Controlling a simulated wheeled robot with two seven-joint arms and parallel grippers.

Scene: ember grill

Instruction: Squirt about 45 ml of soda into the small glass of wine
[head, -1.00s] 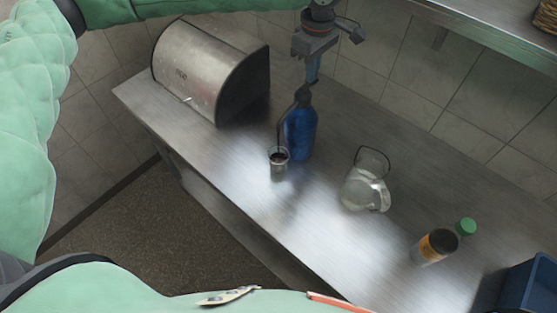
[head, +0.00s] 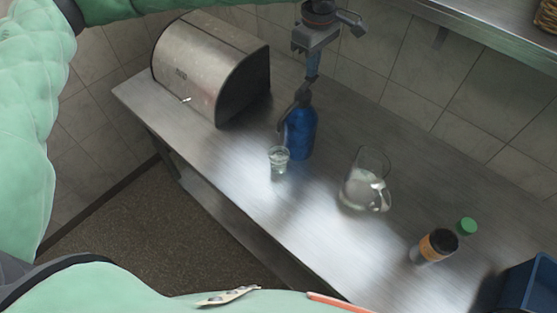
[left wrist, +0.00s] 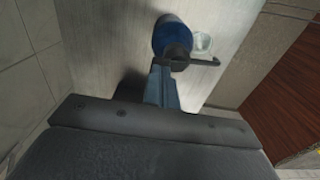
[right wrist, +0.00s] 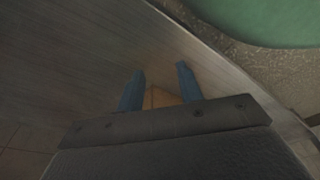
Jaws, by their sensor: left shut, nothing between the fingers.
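The blue soda siphon (head: 300,134) stands upright on the steel counter. Its dark head and spout (head: 283,126) reach toward the small glass (head: 279,158), which stands beside it and looks pale and clear. My left gripper (head: 312,75) is shut and empty, pointing down just above the siphon's head; I cannot tell whether it touches the lever. The left wrist view shows the siphon (left wrist: 168,33) beyond the shut fingertips (left wrist: 160,70), with the glass (left wrist: 202,42) next to the spout. My right gripper (right wrist: 160,82) shows only in the right wrist view, fingers apart near the counter edge.
A glass pitcher (head: 362,188) stands right of the siphon. A dark-capped jar (head: 434,246) and a green-capped container (head: 466,227) stand nearer the right. A metal bread box (head: 208,72) is at the left, a blue bin (head: 530,285) at the lower right.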

